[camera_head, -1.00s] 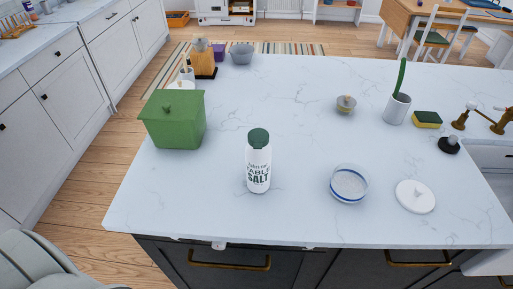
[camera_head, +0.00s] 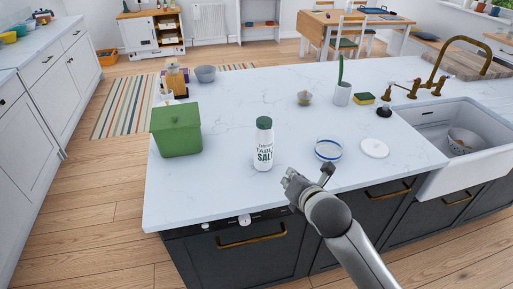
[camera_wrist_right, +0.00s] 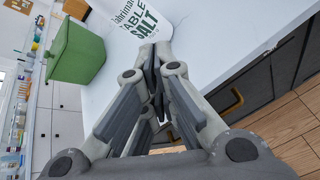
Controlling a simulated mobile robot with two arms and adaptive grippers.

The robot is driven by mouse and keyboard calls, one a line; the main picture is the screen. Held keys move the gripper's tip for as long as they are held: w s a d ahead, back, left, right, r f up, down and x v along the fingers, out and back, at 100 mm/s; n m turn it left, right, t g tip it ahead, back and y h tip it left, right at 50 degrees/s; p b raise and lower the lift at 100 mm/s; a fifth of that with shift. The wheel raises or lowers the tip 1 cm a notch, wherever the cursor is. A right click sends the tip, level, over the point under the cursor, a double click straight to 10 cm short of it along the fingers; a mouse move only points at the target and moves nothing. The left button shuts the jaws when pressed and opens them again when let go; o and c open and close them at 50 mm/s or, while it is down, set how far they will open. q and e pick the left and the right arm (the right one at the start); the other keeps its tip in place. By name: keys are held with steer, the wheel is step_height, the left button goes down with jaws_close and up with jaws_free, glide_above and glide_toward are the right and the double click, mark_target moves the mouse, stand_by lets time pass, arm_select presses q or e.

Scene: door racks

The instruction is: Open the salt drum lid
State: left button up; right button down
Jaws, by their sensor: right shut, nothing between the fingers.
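The salt drum (camera_head: 264,155) is a white cylinder with "TABLE SALT" lettering, standing upright on the marble counter (camera_head: 225,190). Its dark green lid (camera_head: 264,123) sits on top. My right gripper (camera_head: 290,182) is at the counter's front edge, in front of the drum and slightly to its right in the picture. It is shut and empty. In the right wrist view the closed fingers (camera_wrist_right: 155,60) point toward the drum's lettered side (camera_wrist_right: 140,18); the lid is out of that view. My left gripper is not in view.
A green lidded box (camera_head: 178,135) stands left of the drum and also shows in the wrist view (camera_wrist_right: 76,52). A glass bowl (camera_head: 328,150) and a white round lid (camera_head: 374,148) lie to the right. The sink (camera_head: 440,160) is far right.

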steer(key=w+a+r+n+t+y, duration=0.1)
steer(key=w+a+r+n, duration=0.15)
steer(key=r+n, duration=0.35)
steer(key=n+p, duration=0.1)
steer(key=p, duration=0.1)
glide_toward(268, 135)
steer(key=shift+t, duration=0.3)
steer(key=x, duration=0.5)
steer(key=shift+s+a+f, duration=0.1)
steer(key=shift+f, duration=0.2)
steer(key=shift+x, duration=0.85)
